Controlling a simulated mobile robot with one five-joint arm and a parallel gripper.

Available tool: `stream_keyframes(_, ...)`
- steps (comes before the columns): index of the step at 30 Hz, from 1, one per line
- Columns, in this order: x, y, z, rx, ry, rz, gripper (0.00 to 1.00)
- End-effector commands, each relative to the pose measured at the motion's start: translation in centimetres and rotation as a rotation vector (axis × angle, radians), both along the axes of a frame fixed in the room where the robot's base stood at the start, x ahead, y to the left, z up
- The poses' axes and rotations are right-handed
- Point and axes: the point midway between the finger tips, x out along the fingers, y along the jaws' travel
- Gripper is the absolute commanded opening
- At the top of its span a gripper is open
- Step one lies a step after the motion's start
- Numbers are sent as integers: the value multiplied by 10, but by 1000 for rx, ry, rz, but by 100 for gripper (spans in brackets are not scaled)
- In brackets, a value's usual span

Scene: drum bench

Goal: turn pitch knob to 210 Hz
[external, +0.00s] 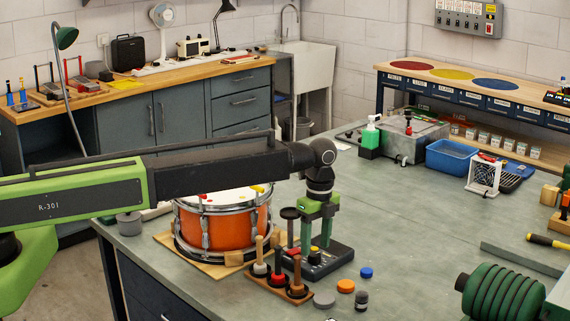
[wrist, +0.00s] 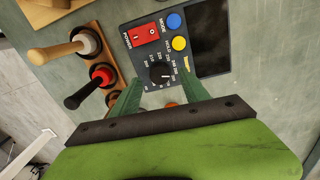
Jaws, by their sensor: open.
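The pitch knob (wrist: 159,72) is a round black knob with a pale mark, set in a printed dial on a black tuner box (wrist: 135,70). The dial's numbers are too small to read surely. The box's dark screen (wrist: 212,38) shows no readable figure. In the external view the tuner (external: 334,262) lies on the bench beside the drum, under my gripper (external: 316,246). My gripper points down and is open. In the wrist view its green fingers (wrist: 161,82) stand on either side of the knob; I cannot tell whether they touch it.
A red power switch (wrist: 142,31), a blue button (wrist: 174,21) and a yellow button (wrist: 179,43) sit near the knob.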

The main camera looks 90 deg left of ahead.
Motion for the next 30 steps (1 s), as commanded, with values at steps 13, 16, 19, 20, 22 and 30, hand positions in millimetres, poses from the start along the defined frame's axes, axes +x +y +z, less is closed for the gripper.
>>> stream_keyframes(13, -1, -1, -24, 0, 0, 0, 52)
stream_keyframes(16, -1, -1, -24, 0, 0, 0, 39)
stream_keyframes(19, -1, -1, -24, 0, 0, 0, 26)
stream_keyframes(20, -1, -1, -24, 0, 0, 0, 22)
stream_keyframes(22, -1, -1, -24, 0, 0, 0, 13)
stream_keyframes(30, -1, -1, -24, 0, 0, 2, 0)
